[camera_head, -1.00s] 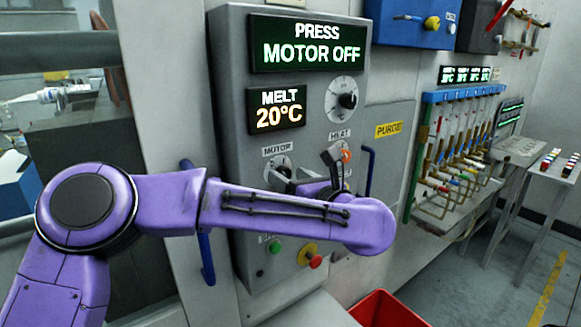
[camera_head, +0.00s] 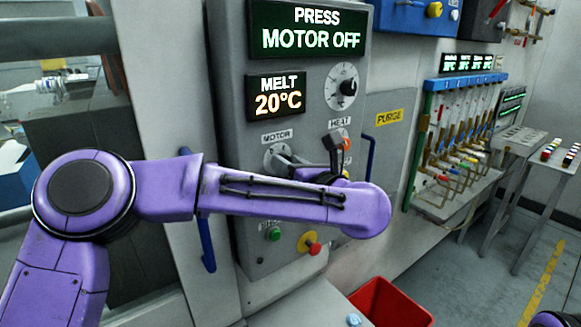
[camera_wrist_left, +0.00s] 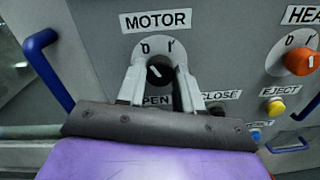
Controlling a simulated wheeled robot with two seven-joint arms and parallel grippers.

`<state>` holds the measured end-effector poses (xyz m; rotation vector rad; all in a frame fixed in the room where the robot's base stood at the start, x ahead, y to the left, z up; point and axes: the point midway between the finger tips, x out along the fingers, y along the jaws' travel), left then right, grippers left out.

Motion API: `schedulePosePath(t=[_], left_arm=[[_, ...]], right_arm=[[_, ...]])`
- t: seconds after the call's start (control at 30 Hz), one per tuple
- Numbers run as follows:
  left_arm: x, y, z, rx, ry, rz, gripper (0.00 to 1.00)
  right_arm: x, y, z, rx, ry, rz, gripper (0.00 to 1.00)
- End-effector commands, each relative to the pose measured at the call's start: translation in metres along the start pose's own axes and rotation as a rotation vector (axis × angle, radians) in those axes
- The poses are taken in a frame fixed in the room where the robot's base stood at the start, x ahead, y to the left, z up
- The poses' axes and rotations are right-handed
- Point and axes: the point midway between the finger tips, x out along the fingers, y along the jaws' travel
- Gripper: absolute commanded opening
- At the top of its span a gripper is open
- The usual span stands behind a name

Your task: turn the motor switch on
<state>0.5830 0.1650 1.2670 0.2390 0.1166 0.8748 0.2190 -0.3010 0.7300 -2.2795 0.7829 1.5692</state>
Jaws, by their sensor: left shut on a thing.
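The motor switch is a dark round knob (camera_wrist_left: 159,70) on a pale dial under the MOTOR label, with marks 0 on the left and I on the right. Its white line looks tilted toward the 0 side. My left gripper (camera_wrist_left: 160,78) has one finger on each side of the knob and is shut on it. In the head view the left gripper (camera_head: 284,158) reaches the MOTOR dial (camera_head: 271,150), and my purple forearm crosses the panel below it. The display (camera_head: 307,31) reads PRESS MOTOR OFF. My right gripper is out of view.
The HEAT knob (camera_wrist_left: 299,62) is orange, right of the motor switch. A yellow EJECT button (camera_wrist_left: 276,107) sits below it. Green (camera_head: 274,233) and red (camera_head: 313,247) buttons are under my forearm. Blue handles (camera_head: 369,162) flank the panel. A red bin (camera_head: 400,305) stands below.

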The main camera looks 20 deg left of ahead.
Motion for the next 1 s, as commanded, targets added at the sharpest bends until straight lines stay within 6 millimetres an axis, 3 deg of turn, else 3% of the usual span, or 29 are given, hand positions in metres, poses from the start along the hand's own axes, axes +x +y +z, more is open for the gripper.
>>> schedulePosePath(t=[0.43, 1.0], left_arm=[[-0.001, -0.001, 0.0, 0.387, 0.008, -0.001, 0.05], [-0.001, -0.002, 0.001, 0.902, 0.025, -0.004, 0.05]], right_arm=[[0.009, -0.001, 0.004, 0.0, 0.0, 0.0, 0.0], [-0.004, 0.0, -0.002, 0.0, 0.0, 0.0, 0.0]])
